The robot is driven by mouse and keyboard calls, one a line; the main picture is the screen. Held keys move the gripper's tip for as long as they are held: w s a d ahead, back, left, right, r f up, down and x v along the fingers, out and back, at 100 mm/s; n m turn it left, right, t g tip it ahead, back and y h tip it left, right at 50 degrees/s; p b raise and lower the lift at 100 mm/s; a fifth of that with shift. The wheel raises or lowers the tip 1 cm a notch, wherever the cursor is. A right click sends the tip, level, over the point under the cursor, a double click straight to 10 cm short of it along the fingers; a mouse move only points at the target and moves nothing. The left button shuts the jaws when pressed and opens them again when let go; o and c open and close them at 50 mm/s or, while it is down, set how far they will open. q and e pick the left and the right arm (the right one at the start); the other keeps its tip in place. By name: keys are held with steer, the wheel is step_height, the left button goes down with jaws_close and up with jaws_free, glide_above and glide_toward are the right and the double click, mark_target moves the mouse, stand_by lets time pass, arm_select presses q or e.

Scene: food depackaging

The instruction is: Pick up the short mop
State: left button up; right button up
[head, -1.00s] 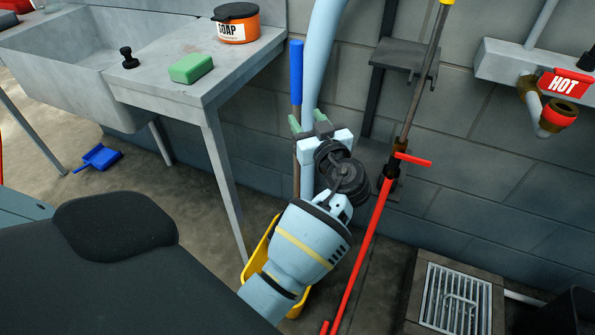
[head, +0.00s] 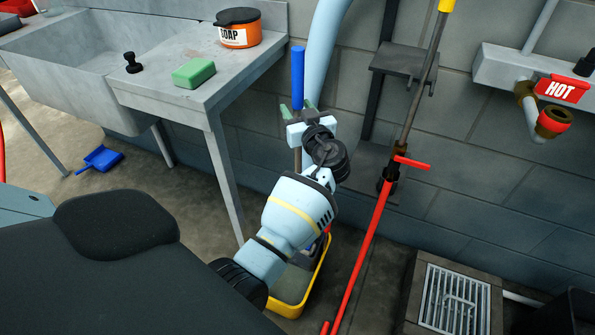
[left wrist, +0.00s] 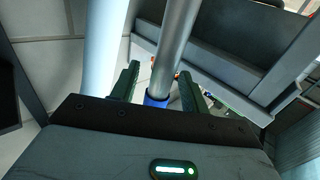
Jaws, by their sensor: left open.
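The short mop shows in the head view as an upright pole with a blue handle (head: 298,75) at the top and a thin shaft below it. Its lower end is hidden behind my left arm, over a yellow bucket (head: 288,309). My left gripper (head: 298,109) is open at the lower end of the blue handle, with its green fingers to either side. In the left wrist view, a grey shaft with a blue part (left wrist: 156,101) runs between the open fingers (left wrist: 158,85). I cannot tell whether they touch it. My right gripper is not in view.
A sink counter (head: 215,95) with a soap tub (head: 237,30) and green sponge (head: 194,73) stands left. A thick light-blue pipe (head: 325,40) is close behind the mop. A red pole (head: 362,255) stands just right. A blue dustpan (head: 102,158) lies on the floor.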

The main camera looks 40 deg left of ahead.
arm_select(q)
steer(key=c, duration=0.9)
steer(key=shift+r, duration=0.1)
jaws_close()
steer(key=shift+r, duration=0.1)
